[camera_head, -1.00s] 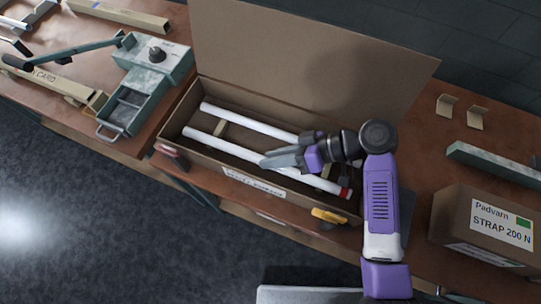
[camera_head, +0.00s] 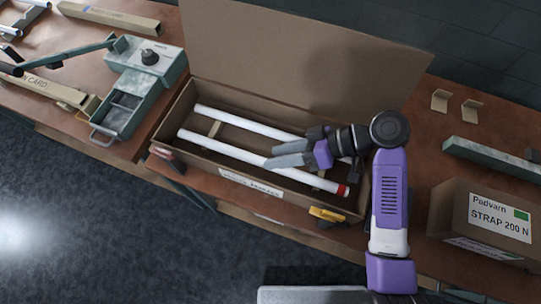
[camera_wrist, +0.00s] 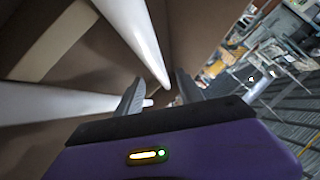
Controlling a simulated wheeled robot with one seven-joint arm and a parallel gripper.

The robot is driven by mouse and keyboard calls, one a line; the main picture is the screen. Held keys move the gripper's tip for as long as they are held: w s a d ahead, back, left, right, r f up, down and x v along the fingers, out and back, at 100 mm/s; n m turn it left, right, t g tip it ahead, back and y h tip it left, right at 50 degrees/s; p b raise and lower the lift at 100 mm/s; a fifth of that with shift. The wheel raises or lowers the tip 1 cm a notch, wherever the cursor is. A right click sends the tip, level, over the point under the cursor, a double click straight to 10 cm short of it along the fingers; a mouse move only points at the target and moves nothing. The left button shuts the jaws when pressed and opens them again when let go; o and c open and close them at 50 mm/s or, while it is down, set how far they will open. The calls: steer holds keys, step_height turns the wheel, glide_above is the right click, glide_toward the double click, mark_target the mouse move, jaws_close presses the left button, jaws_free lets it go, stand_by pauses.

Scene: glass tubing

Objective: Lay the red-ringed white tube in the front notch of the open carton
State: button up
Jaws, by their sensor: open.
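The red-ringed white tube (camera_head: 222,147) lies along the front side of the open carton (camera_head: 352,212), its red ring (camera_head: 343,190) at the right end. A second white tube (camera_head: 240,122) lies behind it, roughly parallel. In the wrist view, one white tube (camera_wrist: 136,35) runs down toward the gap between my fingers (camera_wrist: 158,78). Another (camera_wrist: 40,104) comes from the left behind a finger. The notch itself is hard to make out.
The carton's raised lid (camera_head: 300,60) stands at the back. A green drawer unit (camera_head: 145,85) is on the left, a Padvarn box (camera_head: 480,225) on the right. A yellow object (camera_head: 327,214) sits at the carton's front.

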steer(key=b+v, duration=0.1)
steer(key=v, duration=0.8)
stand_by(0.7)
